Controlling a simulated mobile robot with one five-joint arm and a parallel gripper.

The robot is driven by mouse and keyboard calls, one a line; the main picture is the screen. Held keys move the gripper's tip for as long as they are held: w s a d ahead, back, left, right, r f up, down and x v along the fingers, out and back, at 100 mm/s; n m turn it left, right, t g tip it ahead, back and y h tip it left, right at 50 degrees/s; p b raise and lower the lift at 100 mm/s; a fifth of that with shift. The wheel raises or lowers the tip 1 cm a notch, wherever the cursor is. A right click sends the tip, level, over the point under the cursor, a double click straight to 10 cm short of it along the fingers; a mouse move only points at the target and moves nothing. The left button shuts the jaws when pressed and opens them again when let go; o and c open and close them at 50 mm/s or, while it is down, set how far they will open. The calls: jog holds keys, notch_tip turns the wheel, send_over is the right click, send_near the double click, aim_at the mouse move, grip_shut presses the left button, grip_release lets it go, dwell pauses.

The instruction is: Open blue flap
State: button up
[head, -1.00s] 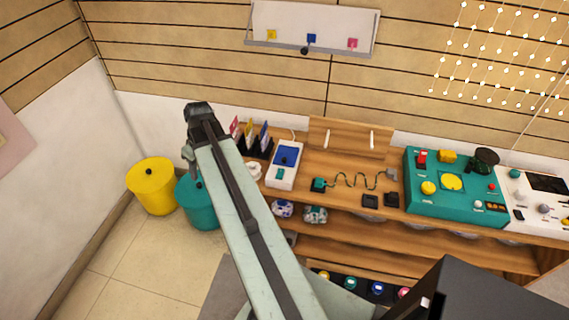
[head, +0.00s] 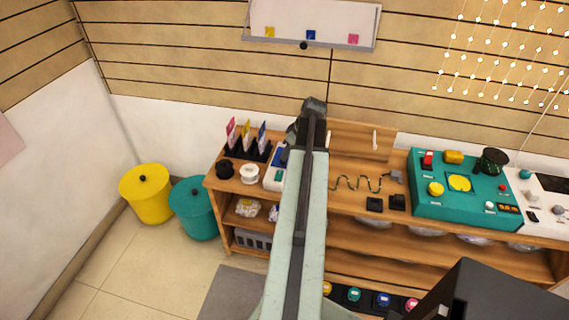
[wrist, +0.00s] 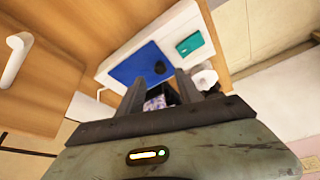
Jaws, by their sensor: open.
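The blue flap (wrist: 136,66) is a flat blue panel with a dark round knob, set on a white box (wrist: 166,27). It lies flat on the box in the wrist view. A teal block (wrist: 194,43) sits beside it. In the head view my arm covers most of the box; a strip of the blue flap (head: 281,157) shows left of the arm. My gripper (wrist: 161,78) is open and empty, its two dark fingers pointing toward the box, close to the flap's near edge and knob. I cannot tell whether they touch. In the head view the fingers are mostly hidden.
A card rack (head: 254,150) and a white spool (head: 249,174) stand left of the box. Yellow (head: 147,195) and teal (head: 193,209) bins stand on the floor at left.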

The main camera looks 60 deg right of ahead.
aim_at(285, 165)
jog(key=b+x, duration=0.3)
jog(key=x, duration=0.1)
jog(key=shift+w+f, duration=0.1)
jog(key=shift+f, duration=0.3)
jog(key=shift+r, duration=0.1)
grip_shut()
dwell(0.8)
